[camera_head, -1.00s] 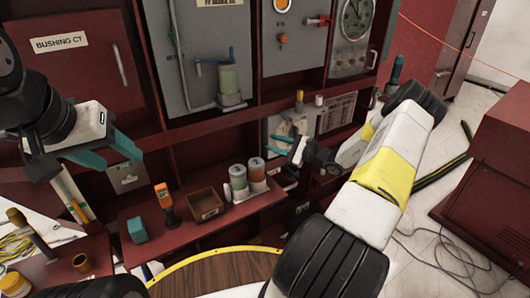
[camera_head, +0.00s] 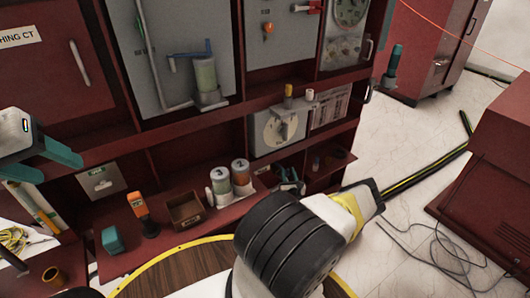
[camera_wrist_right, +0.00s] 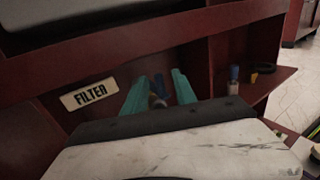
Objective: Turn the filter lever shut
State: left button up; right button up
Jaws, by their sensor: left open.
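A blue lever (camera_head: 188,52) sits on a clear cylinder with greenish contents (camera_head: 206,76), mounted on a grey panel. I cannot tell whether it is the filter lever. A FILTER label (camera_wrist_right: 89,94) shows on the red cabinet in the right wrist view. My right gripper (camera_wrist_right: 160,92) has its teal fingers apart to the right of that label. A small blue and grey part (camera_wrist_right: 158,88) shows between them, not clearly gripped. In the head view the right gripper is small and partly hidden behind my arm. My left gripper (camera_head: 40,158) is open and empty at the left edge.
A red shelf holds an orange-topped tool (camera_head: 139,208), a small box (camera_head: 186,211), two numbered canisters (camera_head: 230,181) and a teal block (camera_head: 113,240). A round wooden table (camera_head: 175,272) is in front. A red cabinet (camera_head: 490,180) and cables stand at right.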

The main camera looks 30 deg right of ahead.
jog(key=shift+x, duration=2.1)
grip_shut()
